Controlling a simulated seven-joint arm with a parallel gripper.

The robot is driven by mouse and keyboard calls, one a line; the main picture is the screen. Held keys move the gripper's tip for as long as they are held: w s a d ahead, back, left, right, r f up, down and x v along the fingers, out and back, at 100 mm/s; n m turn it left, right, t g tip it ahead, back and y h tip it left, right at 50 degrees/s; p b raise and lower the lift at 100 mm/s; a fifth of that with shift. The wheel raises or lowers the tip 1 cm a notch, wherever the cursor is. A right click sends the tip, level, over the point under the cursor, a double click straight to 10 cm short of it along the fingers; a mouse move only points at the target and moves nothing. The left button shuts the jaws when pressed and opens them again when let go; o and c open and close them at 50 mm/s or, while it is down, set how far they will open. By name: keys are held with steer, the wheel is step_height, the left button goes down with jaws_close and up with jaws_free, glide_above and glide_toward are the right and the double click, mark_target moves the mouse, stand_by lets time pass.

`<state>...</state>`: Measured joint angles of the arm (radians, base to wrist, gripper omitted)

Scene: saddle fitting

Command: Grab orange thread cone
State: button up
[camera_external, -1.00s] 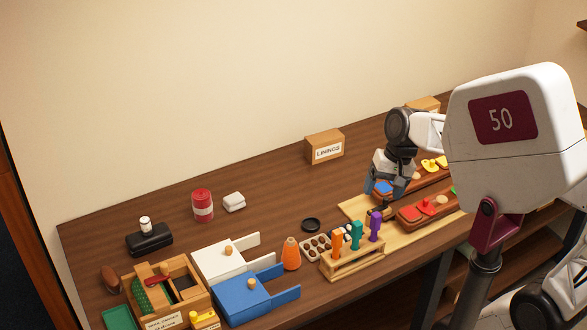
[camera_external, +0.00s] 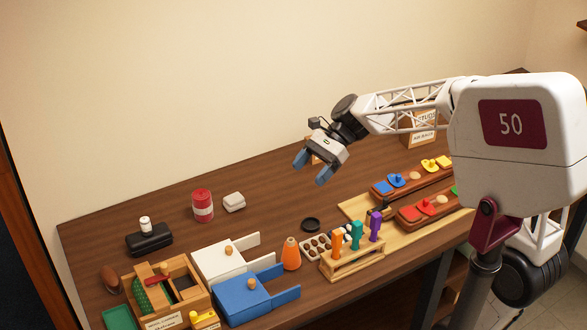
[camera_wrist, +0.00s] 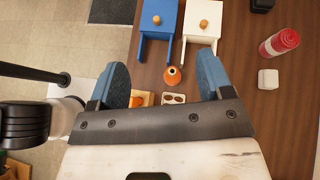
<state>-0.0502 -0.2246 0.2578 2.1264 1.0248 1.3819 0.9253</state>
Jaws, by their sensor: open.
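The orange thread cone (camera_external: 291,254) stands upright on the table, just right of the blue box and left of the tool rack. In the wrist view the cone (camera_wrist: 172,75) shows from above, between my two blue fingertips and beyond them. My gripper (camera_external: 314,171) is open and empty, raised well above the table, up and to the right of the cone in the external view. Its fingers also show wide apart in the wrist view (camera_wrist: 166,77).
A white box (camera_external: 219,260) and a blue box (camera_external: 243,299) have arms reaching towards the cone. A small tray of brown pieces (camera_external: 316,248) and a tool rack (camera_external: 353,262) stand close on its right. A black ring (camera_external: 311,225) lies behind. The table's back middle is clear.

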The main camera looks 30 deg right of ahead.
steer(key=w, duration=0.1)
glide_toward(289, 245)
steer(key=a+f, duration=0.2)
steer(key=shift+w+a+f+m+y, duration=0.1)
steer(key=shift+f+m+y, duration=0.2)
steer(key=shift+f+m, duration=0.1)
steer(key=shift+x, duration=1.3)
steer(key=shift+a, duration=0.1)
steer(key=shift+x, duration=2.5)
steer(key=c, duration=1.1)
